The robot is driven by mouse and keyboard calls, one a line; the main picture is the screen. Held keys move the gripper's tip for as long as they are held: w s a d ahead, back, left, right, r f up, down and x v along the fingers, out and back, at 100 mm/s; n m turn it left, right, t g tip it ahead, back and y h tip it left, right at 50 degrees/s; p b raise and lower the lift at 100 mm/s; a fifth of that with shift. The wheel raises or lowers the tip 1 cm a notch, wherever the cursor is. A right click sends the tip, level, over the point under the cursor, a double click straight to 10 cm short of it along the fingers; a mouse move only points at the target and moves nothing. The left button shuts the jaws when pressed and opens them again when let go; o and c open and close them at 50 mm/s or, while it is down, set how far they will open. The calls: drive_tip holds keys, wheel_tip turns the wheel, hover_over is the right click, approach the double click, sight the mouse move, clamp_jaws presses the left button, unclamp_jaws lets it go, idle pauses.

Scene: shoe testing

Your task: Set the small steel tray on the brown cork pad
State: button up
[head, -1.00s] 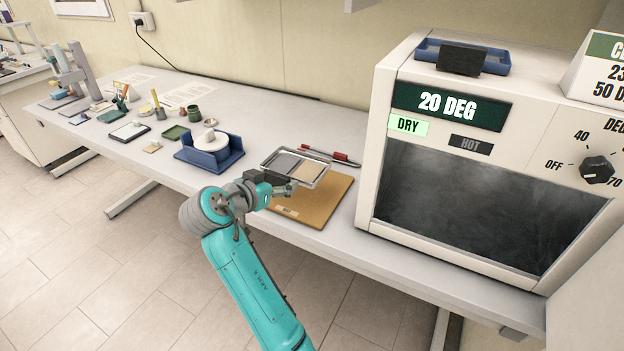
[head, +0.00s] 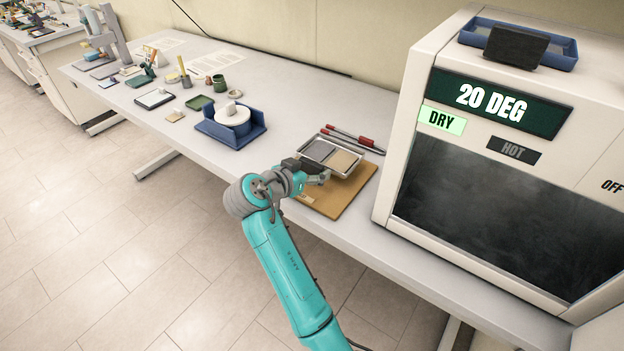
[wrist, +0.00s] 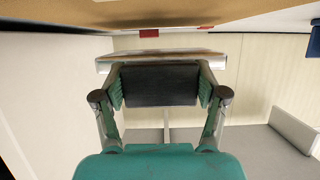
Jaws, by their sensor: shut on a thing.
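The small steel tray (head: 354,171) holds a grey panel and a beige panel side by side. My gripper (head: 302,166) is shut on the dark block at the tray's near left side. In the wrist view the gripper (wrist: 160,88) has that block between its fingers, with the tray's pale edge (wrist: 107,65) beyond it. The brown cork pad (head: 350,200) lies on the bench below the tray. The wrist view shows a gap between the tray and the pad (wrist: 200,12), so the tray is held above it. The tray hides the pad's back part.
Red-and-black pens (head: 352,138) lie just behind the tray. A white test oven (head: 400,190) stands close on the right. A blue cradle (head: 232,138) with a white roll sits to the left. Several small items lie farther left on the bench (head: 290,105).

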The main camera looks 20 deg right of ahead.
sight(311, 187)
drive_tip(key=shift+f, duration=1.85)
drive_tip(key=shift+f, duration=0.1)
drive_tip(key=o, duration=1.4)
drive_tip(key=v, duration=1.2)
